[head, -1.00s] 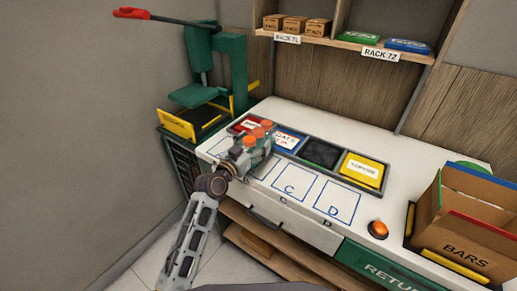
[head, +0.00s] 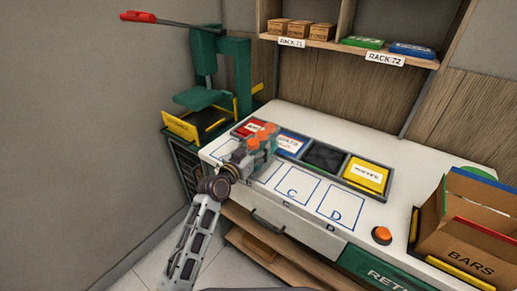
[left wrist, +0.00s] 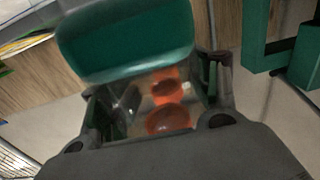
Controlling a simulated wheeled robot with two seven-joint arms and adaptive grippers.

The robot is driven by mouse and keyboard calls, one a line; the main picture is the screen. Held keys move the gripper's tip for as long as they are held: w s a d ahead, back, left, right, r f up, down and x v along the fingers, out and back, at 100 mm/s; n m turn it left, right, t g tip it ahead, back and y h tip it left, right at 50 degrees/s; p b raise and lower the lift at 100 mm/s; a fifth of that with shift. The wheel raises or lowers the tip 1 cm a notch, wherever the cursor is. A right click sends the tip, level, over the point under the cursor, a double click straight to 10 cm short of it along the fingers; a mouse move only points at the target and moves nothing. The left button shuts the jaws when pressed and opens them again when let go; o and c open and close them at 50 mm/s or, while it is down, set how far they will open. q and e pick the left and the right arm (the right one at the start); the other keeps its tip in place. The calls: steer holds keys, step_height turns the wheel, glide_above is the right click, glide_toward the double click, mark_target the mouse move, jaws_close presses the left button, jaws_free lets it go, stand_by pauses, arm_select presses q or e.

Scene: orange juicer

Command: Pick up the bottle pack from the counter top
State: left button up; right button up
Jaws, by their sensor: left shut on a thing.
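The bottle pack (head: 263,141) has orange caps in a row on top and dark green sides. My left gripper (head: 246,155) is shut on it from the front, at the left part of the white counter top (head: 400,195). In the left wrist view the pack's orange parts (left wrist: 168,118) show between the gripper's fingers, blurred. A large teal rounded block lies above them there; I cannot tell if it belongs to the pack. I cannot tell whether the pack touches the counter. My right gripper is out of view.
Behind the pack is a row of bins: red (head: 250,128), blue (head: 291,143), an empty dark one (head: 324,157) and yellow (head: 365,174). A green press (head: 235,75) stands at the left. An orange button (head: 381,235) and a BARS box (head: 470,240) are at the right.

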mark_target(258, 137)
arm_select(q)
steer(key=shift+r, duration=0.4)
step_height(258, 137, up, 3)
steer(key=shift+r, duration=0.1)
step_height(258, 137, up, 4)
steer(key=shift+r+p, duration=0.25)
steer(key=shift+p, duration=0.05)
steer(key=shift+r, duration=0.7)
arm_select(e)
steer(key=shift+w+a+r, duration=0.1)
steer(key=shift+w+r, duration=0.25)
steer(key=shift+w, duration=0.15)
